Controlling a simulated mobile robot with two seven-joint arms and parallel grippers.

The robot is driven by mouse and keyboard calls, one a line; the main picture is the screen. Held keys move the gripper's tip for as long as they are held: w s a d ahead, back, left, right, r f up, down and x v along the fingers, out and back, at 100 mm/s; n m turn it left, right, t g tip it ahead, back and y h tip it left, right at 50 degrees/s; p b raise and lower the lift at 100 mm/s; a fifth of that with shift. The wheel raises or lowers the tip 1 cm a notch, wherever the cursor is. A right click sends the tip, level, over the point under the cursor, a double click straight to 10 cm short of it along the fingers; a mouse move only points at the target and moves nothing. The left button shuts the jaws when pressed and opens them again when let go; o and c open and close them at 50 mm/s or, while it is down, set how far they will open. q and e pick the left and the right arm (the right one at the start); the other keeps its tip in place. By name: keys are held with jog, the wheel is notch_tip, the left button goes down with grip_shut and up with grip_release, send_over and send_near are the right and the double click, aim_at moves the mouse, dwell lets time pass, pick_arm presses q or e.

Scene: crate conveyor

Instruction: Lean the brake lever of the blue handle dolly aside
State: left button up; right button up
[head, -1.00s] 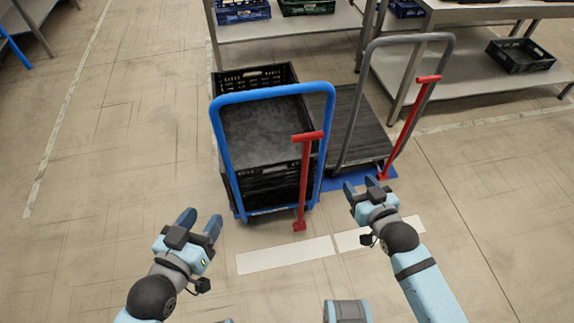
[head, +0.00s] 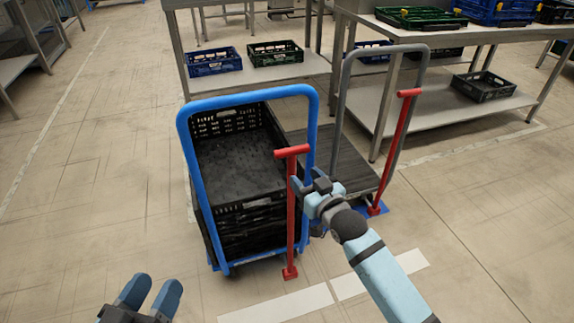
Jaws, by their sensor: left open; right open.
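The blue handle dolly (head: 187,150) stands ahead, carrying a stack of black crates (head: 240,105). Its red brake lever (head: 291,220) stands upright at the dolly's front right, with a T-shaped top. My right gripper (head: 308,185) is open beside the lever's shaft, a little below the T-top, on its right. I cannot tell whether a finger touches the shaft. My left gripper (head: 150,295) is open and empty, low at the bottom left over the floor, away from the dolly.
A grey handle dolly (head: 345,100) with its own red lever (head: 402,140) stands close on the right, its deck empty. Metal tables with blue, green and black crates (head: 275,53) stand behind. The floor (head: 90,180) at left is clear.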

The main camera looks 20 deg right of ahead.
aim_at(294, 166)
jog(key=b+x, duration=0.2)
jog(key=x, duration=0.5)
jog(key=shift+w+a+f, duration=0.1)
jog(key=shift+w+f, duration=0.05)
jog(key=shift+w, duration=0.2)
jog(key=shift+w+a+b, duration=0.15)
jog(key=shift+w+b, duration=0.15)
jog(key=shift+w, duration=0.15)
pick_arm(q)
jog(key=shift+m+g, duration=0.3)
jog(key=shift+g, duration=0.6)
notch_tip(294, 166, down, 4)
jog(key=shift+d+f, duration=0.1)
jog(key=shift+f, duration=0.05)
pick_arm(e)
grip_shut()
